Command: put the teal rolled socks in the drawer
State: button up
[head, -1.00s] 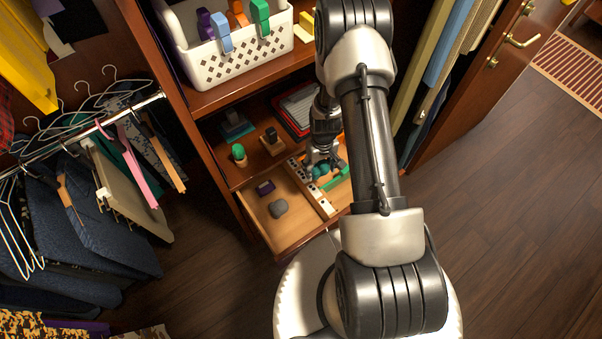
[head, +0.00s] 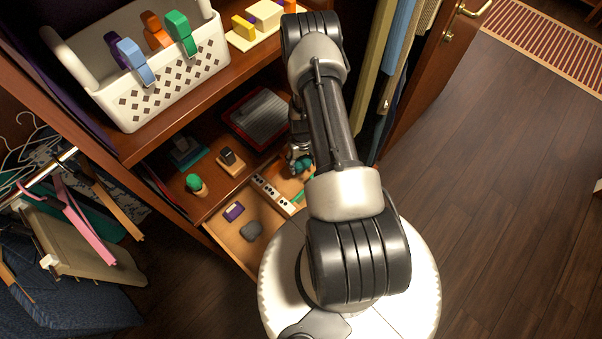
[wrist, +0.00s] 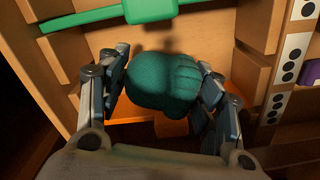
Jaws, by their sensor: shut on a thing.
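The teal rolled socks (wrist: 165,82) are held between the two fingers of my gripper (wrist: 163,90), which is shut on them. In the head view the socks (head: 303,165) show as a small teal bundle at the right part of the open drawer (head: 236,248), partly hidden by my arm. In the wrist view they hang over or within a wooden compartment of the drawer. I cannot tell whether they touch its floor.
A domino-like divider strip (head: 271,191) splits the drawer. A purple item (head: 234,211) and a grey item (head: 251,230) lie left of it. A green bar-shaped item (wrist: 100,20) lies near the socks. A white basket (head: 165,92) stands on the shelf above.

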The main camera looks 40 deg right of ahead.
aim_at(302, 170)
jog(key=shift+w+f+b, duration=0.1)
jog(key=shift+f+b, duration=0.85)
jog(key=shift+f, duration=2.6)
jog(key=shift+f, duration=0.1)
jog(key=o, duration=1.1)
jog(key=shift+c, duration=0.2)
notch_tip(302, 170, up, 12)
jog(key=p, duration=0.3)
jog(key=shift+p, duration=0.4)
